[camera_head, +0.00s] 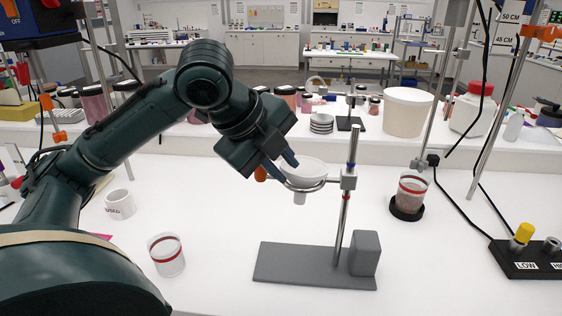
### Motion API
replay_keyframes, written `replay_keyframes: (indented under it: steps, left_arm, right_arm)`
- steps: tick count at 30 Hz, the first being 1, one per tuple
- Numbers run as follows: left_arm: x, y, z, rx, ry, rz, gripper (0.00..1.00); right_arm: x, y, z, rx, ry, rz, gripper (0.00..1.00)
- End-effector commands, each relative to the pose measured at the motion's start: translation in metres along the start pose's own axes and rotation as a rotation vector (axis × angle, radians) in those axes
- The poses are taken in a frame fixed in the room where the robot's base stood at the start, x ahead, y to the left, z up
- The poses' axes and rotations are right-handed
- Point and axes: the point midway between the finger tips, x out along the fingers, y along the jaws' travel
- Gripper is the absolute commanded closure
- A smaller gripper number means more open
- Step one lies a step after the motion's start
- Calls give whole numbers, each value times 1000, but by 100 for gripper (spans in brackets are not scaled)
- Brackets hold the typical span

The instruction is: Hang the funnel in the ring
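The white funnel (308,170) sits in the metal ring (317,187) of the stand, bowl up. Its short spout (299,198) shows below the ring. The ring is clamped to an upright rod (348,200) on a grey base (310,268). My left gripper (281,165) is at the funnel's left rim, with its two blue-grey fingertips spread apart, one near the rim's back and one at its left. It looks open; whether a finger touches the rim I cannot tell. My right gripper is not in view.
A clear red-banded jar (167,256) and a white mug (120,204) stand to the left. Another jar (412,189) stands in a black holder to the right. A black power box (530,262) with cables is at far right.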

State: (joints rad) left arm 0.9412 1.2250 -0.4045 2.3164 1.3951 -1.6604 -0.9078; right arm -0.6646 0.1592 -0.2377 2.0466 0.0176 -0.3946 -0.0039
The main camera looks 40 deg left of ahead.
Motion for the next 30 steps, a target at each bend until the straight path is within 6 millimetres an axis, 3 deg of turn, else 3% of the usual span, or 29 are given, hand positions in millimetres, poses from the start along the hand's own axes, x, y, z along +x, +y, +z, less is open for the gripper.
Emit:
replay_keyframes:
  steps: [8, 13, 24, 30]
  left_arm:
    - [0, 0, 0, 0, 1, 0, 76]
    - [-12, -10, 0, 0, 2, -4, 76]
    - [-92, -10, 0, -1, -2, -6, 76]
    - [-121, -9, 0, -1, -1, -3, 76]
  right_arm:
    - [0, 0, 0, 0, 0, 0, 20]
    - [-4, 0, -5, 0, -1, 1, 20]
    - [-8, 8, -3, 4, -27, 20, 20]
    - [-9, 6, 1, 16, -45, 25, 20]
